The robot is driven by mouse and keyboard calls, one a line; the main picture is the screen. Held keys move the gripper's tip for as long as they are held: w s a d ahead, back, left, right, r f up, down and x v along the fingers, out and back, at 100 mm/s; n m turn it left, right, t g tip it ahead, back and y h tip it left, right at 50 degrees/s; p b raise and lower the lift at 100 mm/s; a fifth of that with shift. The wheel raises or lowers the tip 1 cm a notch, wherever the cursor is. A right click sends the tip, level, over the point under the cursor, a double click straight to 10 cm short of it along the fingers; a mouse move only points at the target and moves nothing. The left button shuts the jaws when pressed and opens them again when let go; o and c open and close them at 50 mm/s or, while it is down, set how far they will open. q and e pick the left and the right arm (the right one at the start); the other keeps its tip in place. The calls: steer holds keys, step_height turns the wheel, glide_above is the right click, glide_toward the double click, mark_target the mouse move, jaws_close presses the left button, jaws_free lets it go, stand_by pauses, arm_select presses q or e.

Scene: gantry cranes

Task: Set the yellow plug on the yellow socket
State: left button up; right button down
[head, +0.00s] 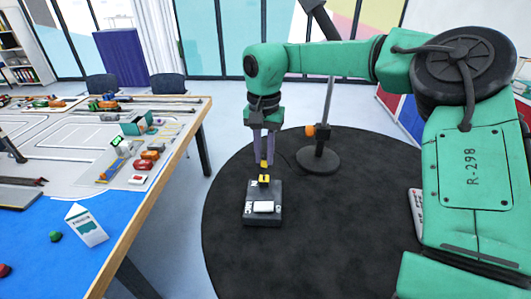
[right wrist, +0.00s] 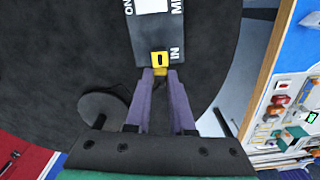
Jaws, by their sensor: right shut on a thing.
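The yellow plug (head: 264,164) is between the fingertips of my right gripper (head: 264,158), which points straight down and is shut on it. The yellow socket (head: 264,179) sits on the far end of a dark box (head: 254,214), just below the plug in the head view. In the right wrist view, the socket (right wrist: 160,57) is a yellow block with a dark opening, beside the letters IN. The plug (right wrist: 160,71) shows at the fingertips (right wrist: 160,74), partly hidden by them. I cannot tell whether plug and socket touch. My left gripper is not in view.
The box stands on a round black mat (head: 300,245). A black stand (head: 319,160) with an orange knob is right of the gripper. A table (head: 120,240) with a blue area, a carton (head: 86,225) and toy vehicles is at the left. The mat in front of the box is clear.

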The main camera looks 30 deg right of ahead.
mark_target(264, 161)
steer(key=shift+s+a+r, duration=0.1)
steer(key=shift+s+a, duration=0.1)
steer(key=shift+f+b, duration=1.35)
steer(key=shift+f, duration=0.6)
stand_by(2.0)
steer(key=shift+c, duration=1.1)
jaws_free()
